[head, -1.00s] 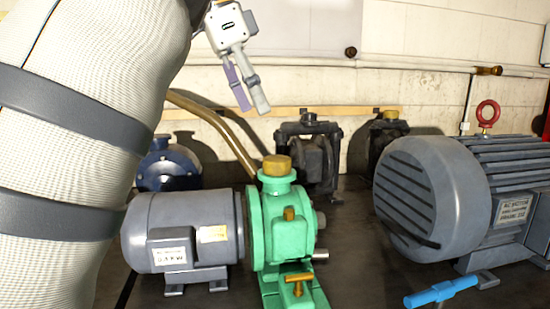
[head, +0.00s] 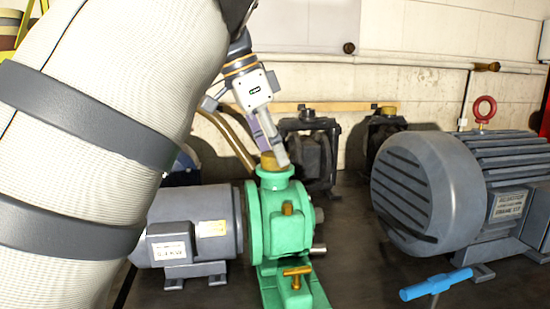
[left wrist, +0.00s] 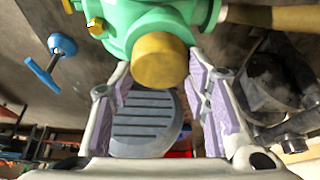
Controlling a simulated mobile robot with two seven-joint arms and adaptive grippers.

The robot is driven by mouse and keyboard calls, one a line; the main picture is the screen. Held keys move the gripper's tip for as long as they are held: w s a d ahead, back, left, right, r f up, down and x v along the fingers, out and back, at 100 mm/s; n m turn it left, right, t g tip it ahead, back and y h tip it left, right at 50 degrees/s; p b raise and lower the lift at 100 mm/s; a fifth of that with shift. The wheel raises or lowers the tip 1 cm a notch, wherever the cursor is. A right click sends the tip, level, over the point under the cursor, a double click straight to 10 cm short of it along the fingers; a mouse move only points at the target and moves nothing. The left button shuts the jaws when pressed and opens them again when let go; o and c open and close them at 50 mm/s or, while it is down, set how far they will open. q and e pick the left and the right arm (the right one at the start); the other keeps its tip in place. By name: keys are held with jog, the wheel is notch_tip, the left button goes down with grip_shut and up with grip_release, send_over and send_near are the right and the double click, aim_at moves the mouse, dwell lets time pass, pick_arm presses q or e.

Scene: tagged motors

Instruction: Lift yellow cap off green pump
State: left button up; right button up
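The green pump (head: 283,220) stands on the dark bench top, joined to a grey motor on its left. Its yellow cap (head: 268,161) sits on top of the pump's neck. In the left wrist view the yellow cap (left wrist: 160,61) shows large, on the green pump (left wrist: 140,22). My left gripper (head: 270,143) is at the cap, its fingers pointing down. In the left wrist view the left gripper (left wrist: 162,100) is open, with a purple-padded finger to each side of the cap and gaps between. My right gripper is not in view.
A large grey motor (head: 425,190) with a red lifting ring stands at the right. A blue T-handled tool (head: 438,285) is near the front. Dark pumps (head: 311,155) stand behind, close to the cap. A tan pipe (head: 236,143) leans behind the left gripper.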

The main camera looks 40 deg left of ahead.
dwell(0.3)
pick_arm(q)
notch_tip(320, 180, up, 13)
dwell(0.5)
